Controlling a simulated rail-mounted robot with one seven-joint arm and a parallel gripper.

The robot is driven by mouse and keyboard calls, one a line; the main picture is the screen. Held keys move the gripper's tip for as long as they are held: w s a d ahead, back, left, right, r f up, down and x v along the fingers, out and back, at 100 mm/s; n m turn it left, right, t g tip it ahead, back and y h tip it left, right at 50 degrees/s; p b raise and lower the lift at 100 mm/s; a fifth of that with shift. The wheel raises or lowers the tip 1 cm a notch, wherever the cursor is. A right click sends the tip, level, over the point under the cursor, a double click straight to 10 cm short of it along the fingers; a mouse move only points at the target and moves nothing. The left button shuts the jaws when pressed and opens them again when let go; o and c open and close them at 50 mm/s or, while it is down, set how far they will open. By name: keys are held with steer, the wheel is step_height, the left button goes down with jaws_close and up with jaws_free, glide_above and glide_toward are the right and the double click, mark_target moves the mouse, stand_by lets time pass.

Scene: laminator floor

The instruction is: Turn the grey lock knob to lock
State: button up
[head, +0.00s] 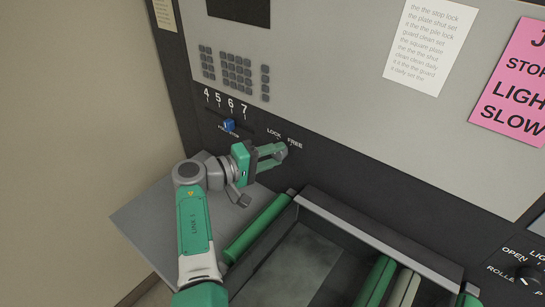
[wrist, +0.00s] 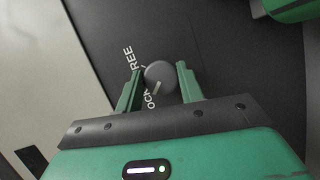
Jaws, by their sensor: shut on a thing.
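The grey lock knob (wrist: 163,74) is round and sits on the dark panel, between my fingertips in the wrist view. A white line on its face points down-left, toward the partly hidden LOCK lettering. The FREE lettering is up-left of the knob. My gripper (wrist: 158,71) is shut on the knob, one green finger on each side. In the head view my gripper (head: 279,154) reaches the panel just below the LOCK and FREE labels, and its fingers mostly hide the knob there.
A blue slider (head: 229,125) sits under the numbers 4 to 7, left of my gripper. A grey side shelf (head: 150,215) and a green roller (head: 257,227) lie below my arm. A black knob (head: 528,273) is at the far right. Paper notices hang above.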

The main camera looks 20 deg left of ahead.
stand_by(0.4)
steer(key=o, duration=1)
steer(key=p+v, duration=0.2)
steer(key=v, duration=0.6)
